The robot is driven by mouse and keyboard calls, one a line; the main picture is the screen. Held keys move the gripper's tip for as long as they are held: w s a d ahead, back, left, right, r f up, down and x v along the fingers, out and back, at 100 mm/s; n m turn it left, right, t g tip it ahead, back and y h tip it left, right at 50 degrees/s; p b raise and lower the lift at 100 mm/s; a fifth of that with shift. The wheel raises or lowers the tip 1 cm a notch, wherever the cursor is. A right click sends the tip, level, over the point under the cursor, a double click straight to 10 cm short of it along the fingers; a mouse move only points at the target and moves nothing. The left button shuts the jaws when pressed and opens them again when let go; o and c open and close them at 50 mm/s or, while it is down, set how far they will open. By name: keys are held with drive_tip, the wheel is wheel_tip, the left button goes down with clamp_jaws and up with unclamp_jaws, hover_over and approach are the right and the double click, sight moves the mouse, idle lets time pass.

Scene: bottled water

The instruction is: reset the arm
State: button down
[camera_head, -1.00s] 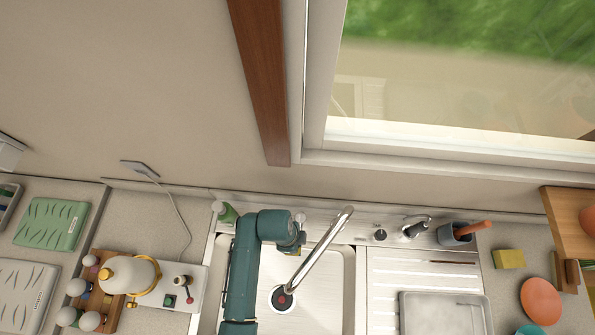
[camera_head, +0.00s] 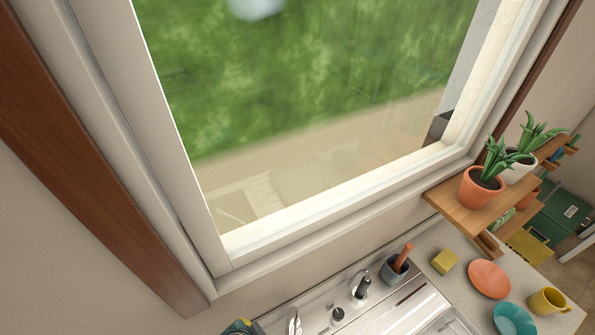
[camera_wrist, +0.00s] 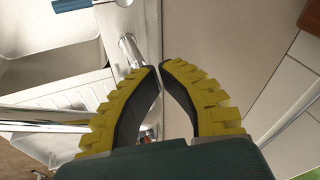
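My gripper (camera_wrist: 159,70) shows in the wrist view with two yellow-backed, dark-padded fingers. The fingers bow apart in the middle and their tips come together, with nothing seen held between them. In the head view only a small teal and yellow piece of my arm's end (camera_head: 240,327) shows at the bottom edge, beside the chrome tap (camera_head: 293,322). The rest of my arm is out of that view.
The window (camera_head: 310,90) fills much of the head view. A wooden shelf (camera_head: 468,215) with potted plants juts out at right. Below are a grey cup (camera_head: 392,275) with an orange handle, a yellow sponge (camera_head: 444,261), an orange plate (camera_head: 489,279) and a yellow mug (camera_head: 547,301).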

drive_tip(key=w+d+r+n+t, duration=0.2)
drive_tip(key=w+d+r+t, duration=0.1)
drive_tip(key=r, duration=0.6)
drive_tip(key=w+d+r+n+t+y, duration=0.1)
drive_tip(key=w+d+r+t, duration=0.25)
drive_tip(key=r, duration=0.45)
drive_tip(key=w+d+r+n+t, duration=0.2)
drive_tip(key=w+d+r+t, duration=0.15)
drive_tip(key=r, duration=0.55)
drive_tip(key=s+d+r+n+t, duration=0.1)
drive_tip(key=s+d+r+t, duration=0.1)
drive_tip(key=r, duration=0.4)
drive_tip(key=s+d+r+n+t+h, duration=0.1)
drive_tip(key=s+d+r+t, duration=0.1)
drive_tip(key=r, duration=0.5)
drive_tip(key=s+d+r+n+t, duration=0.1)
drive_tip(key=s+d+r+t, duration=0.2)
drive_tip(key=d+r, duration=0.2)
wheel_tip(320, 180, up, 2)
drive_tip(key=shift+r+n+t+h, duration=0.2)
drive_tip(key=shift+n+t+h, duration=0.1)
drive_tip(key=shift+n+h, duration=0.1)
drive_tip(key=shift+a, duration=0.1)
